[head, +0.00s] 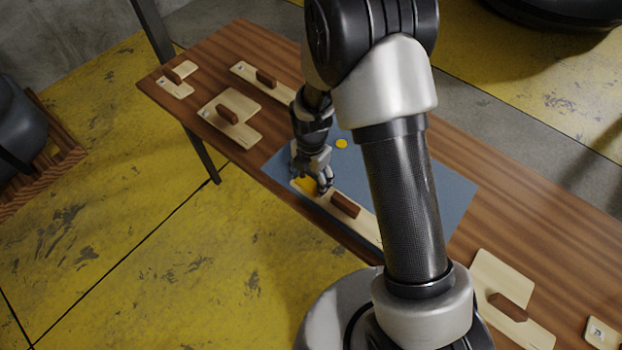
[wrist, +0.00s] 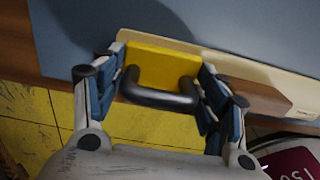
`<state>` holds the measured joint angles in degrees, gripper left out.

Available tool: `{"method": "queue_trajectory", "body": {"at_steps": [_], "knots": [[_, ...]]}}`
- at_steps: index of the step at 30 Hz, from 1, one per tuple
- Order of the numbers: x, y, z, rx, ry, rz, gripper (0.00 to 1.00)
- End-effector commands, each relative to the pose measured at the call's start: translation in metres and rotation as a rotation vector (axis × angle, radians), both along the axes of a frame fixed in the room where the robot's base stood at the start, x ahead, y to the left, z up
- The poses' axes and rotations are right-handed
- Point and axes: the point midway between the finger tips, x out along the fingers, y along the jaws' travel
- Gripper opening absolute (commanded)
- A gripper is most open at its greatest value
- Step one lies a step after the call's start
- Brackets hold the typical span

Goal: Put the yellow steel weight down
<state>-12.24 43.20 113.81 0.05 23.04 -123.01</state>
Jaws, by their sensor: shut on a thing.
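The yellow steel weight (wrist: 160,66), a block with a dark bar handle (wrist: 160,98), is between the two fingers of my gripper (wrist: 163,58). The fingers are shut on its two sides. In the head view the weight (head: 307,185) shows partly behind my gripper (head: 320,180), at the left end of a pale wooden board (head: 366,228) with a brown grip block (head: 345,205). The wrist view shows the same board (wrist: 235,65) just beyond the weight. I cannot tell whether the weight touches the board or hangs slightly above it.
The board lies on a blue-grey mat (head: 440,185) on a long wooden table (head: 530,185), near its front edge. A small yellow disc (head: 342,143) lies on the mat. Other pale boards with brown blocks lie at the left (head: 243,103) and lower right (head: 500,270). My arm hides part of the mat.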

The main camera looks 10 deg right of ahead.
Motion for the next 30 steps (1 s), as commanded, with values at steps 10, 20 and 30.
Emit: {"method": "queue_trajectory", "body": {"at_steps": [10,20,30], "knots": [[0.0011,0.0002,-0.0036,0.000,-0.003,0.000,0.21],[0.0002,0.0001,-0.0047,0.001,-0.001,0.000,0.84],[0.0002,0.0001,-0.0046,0.001,-0.001,0.000,0.86]]}}
